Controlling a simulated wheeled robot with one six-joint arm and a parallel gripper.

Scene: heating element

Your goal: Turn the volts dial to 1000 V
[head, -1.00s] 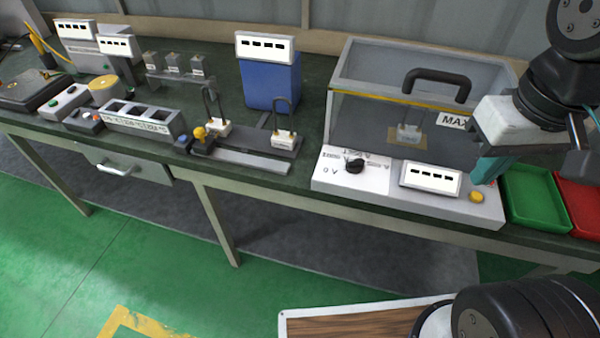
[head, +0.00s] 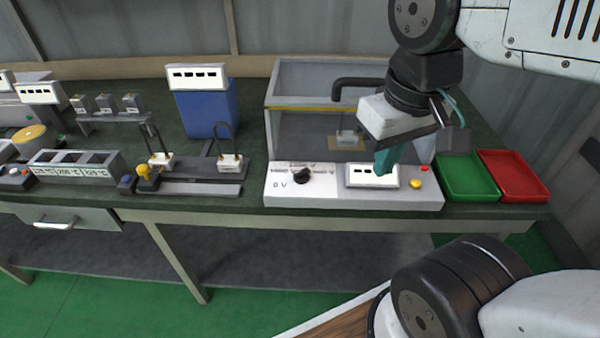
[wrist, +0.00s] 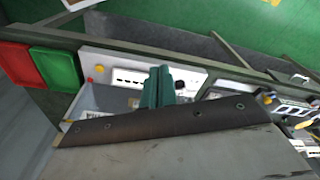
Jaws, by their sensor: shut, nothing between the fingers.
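The volts dial (head: 302,176) is a black knob on the white scale plate at the left of the tester's front panel. The plate's "0 V" mark is at the lower left, with other marks above; the dial's pointer direction is too small to tell. The dial also shows in the wrist view (wrist: 180,86). My gripper (head: 384,168), with teal fingers, is shut and empty. In the head view it appears over the display to the right of the dial, apart from it. Its shut fingers also show in the wrist view (wrist: 158,86).
The tester's display (head: 372,175) and yellow button (head: 415,184) are right of the dial. A clear-sided box with a black handle (head: 358,84) stands behind the panel. Green (head: 467,177) and red (head: 513,176) trays lie at right. A fixture with wire loops (head: 190,188) stands left.

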